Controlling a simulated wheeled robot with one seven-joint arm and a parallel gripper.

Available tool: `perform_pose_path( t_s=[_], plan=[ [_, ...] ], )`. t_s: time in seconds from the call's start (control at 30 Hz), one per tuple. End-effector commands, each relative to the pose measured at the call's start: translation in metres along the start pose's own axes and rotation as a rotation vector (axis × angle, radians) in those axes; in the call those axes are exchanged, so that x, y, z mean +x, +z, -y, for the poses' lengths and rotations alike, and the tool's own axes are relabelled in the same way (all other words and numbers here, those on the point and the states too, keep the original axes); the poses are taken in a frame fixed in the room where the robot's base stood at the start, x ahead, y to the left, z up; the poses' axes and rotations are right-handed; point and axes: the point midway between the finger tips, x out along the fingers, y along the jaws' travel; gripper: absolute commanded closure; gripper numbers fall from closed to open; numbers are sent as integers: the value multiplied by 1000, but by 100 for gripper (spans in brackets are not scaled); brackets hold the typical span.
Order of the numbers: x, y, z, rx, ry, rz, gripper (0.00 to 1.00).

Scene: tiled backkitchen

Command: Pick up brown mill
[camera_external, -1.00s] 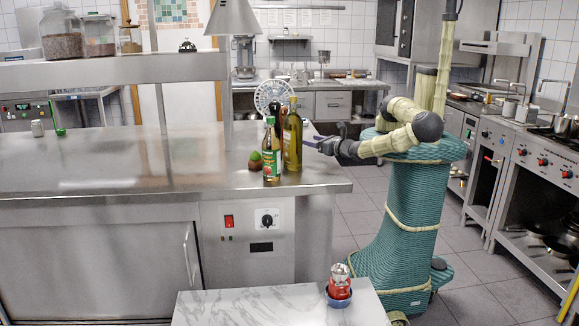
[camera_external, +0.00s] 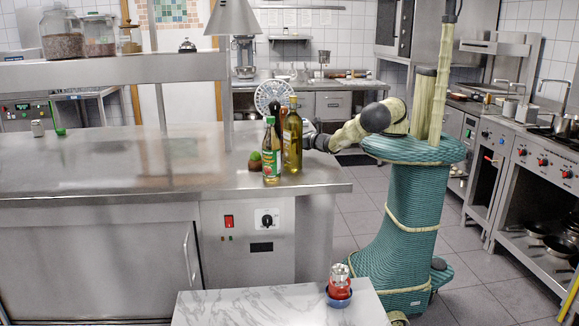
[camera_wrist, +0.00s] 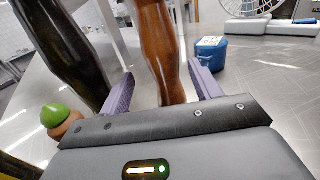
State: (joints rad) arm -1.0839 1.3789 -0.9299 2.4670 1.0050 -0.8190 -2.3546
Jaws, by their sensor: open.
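The brown mill (camera_wrist: 158,45) is a tall, turned, glossy wooden piece in the wrist view. It stands between the two purple-grey fingers of my gripper (camera_wrist: 160,88), which are open on either side of it. I cannot tell whether either finger touches it. In the external view the mill is mostly hidden behind the bottles, and my gripper (camera_external: 308,130) is low over the steel counter, just right of the oil bottle and partly hidden by it.
A blue container (camera_wrist: 210,52) and a white fan (camera_wrist: 247,8) stand beyond. A green-topped brown object (camera_wrist: 57,118) is at left. The oil bottle (camera_external: 292,140) and green-labelled bottle (camera_external: 271,155) stand near the counter's right end.

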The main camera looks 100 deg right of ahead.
Motion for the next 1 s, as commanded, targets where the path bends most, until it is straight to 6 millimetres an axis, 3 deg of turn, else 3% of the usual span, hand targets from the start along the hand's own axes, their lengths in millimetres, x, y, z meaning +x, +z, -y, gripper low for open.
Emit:
perform_pose_path(
  t_s=[0.47, 1.0],
  plan=[
    [9, 0, 0, 0, 0, 0, 37],
    [59, 5, 4, 0, 0, 1, 37]
  ],
)
